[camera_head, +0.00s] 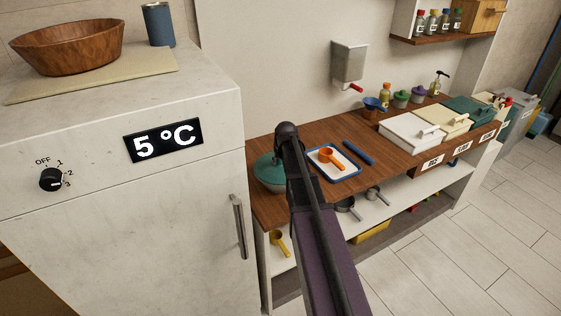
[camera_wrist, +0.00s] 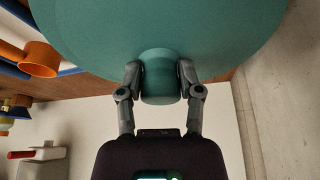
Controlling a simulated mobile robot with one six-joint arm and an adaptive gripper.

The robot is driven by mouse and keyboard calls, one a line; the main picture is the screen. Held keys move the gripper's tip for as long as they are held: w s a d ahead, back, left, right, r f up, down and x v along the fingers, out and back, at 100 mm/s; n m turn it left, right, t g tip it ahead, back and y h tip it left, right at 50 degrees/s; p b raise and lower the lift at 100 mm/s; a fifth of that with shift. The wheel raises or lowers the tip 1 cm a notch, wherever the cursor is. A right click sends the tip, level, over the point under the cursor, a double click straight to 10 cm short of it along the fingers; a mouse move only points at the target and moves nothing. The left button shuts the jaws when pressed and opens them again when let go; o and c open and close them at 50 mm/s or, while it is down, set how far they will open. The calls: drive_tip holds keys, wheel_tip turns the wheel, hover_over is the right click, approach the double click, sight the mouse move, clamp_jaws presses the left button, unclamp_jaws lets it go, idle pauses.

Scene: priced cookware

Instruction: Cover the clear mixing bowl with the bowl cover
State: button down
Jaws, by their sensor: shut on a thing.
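The bowl cover is a teal disc with a round knob. It fills the top of the wrist view (camera_wrist: 160,35) and shows at the left end of the wooden counter in the head view (camera_head: 267,171). My gripper (camera_wrist: 161,78) is shut on the knob, one finger on each side. In the head view my arm hides the gripper and the right part of the cover.
A white tray with a blue rim (camera_head: 316,172) holding an orange measuring cup (camera_head: 331,160) lies right of my arm. The fridge (camera_head: 120,215) stands close on the left. Lidded bins (camera_head: 411,132) stand farther right. Pans (camera_head: 377,196) sit on the lower shelf.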

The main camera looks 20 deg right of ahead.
drive_tip(key=shift+f+b, duration=0.4)
drive_tip(key=shift+f, duration=0.05)
drive_tip(key=shift+r, duration=0.1)
drive_tip(key=shift+c, duration=0.9)
unclamp_jaws()
drive_tip(key=shift+o, duration=0.9)
drive_tip(key=p+v, duration=0.8)
drive_tip(key=v, duration=0.1)
drive_tip(key=shift+w, duration=0.1)
idle(0.5)
